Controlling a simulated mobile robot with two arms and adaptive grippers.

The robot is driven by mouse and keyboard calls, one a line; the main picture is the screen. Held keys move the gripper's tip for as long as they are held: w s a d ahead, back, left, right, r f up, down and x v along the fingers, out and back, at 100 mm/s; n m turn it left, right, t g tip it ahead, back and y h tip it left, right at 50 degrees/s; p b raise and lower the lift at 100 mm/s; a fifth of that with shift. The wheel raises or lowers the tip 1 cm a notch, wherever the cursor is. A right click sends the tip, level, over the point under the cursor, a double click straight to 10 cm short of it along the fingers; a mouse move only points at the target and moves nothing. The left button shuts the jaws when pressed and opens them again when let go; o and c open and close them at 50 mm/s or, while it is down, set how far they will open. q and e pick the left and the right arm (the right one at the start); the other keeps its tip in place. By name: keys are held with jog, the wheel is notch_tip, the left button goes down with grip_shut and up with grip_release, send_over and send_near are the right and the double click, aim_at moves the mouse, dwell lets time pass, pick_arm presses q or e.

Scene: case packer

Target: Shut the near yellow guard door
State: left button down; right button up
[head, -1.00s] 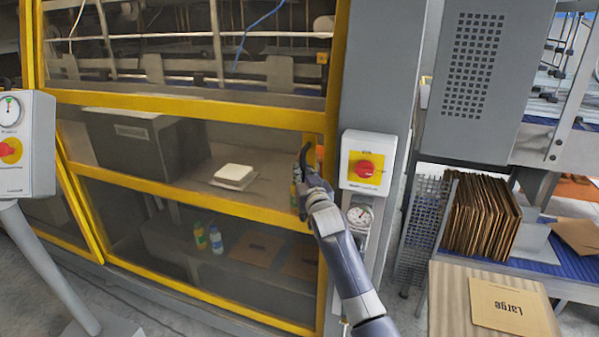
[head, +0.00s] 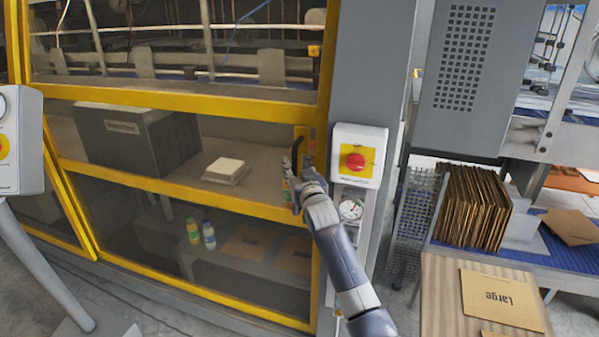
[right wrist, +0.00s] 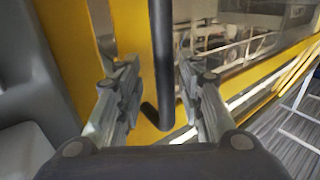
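The near guard door (head: 178,186) is a yellow frame with clear panels on the front of the machine. Its right edge lies close to the grey post; I cannot tell whether a small gap is left. A black bar handle (head: 297,152) is on the door's right upright, and it shows large in the right wrist view (right wrist: 162,60). My right gripper (head: 302,172) is at this handle. In the right wrist view its two fingers (right wrist: 160,88) stand apart on either side of the bar, with space on both sides. My left gripper is not in view.
A red-and-yellow stop switch box (head: 358,155) is on the grey post (head: 375,70) right of the handle, with a gauge (head: 350,209) below. A control box on a stand (head: 20,140) is at the left. Cartons (head: 472,208) and a wooden table (head: 440,300) are at the right.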

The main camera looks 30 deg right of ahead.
jog(key=v, duration=1.2)
dwell(0.4)
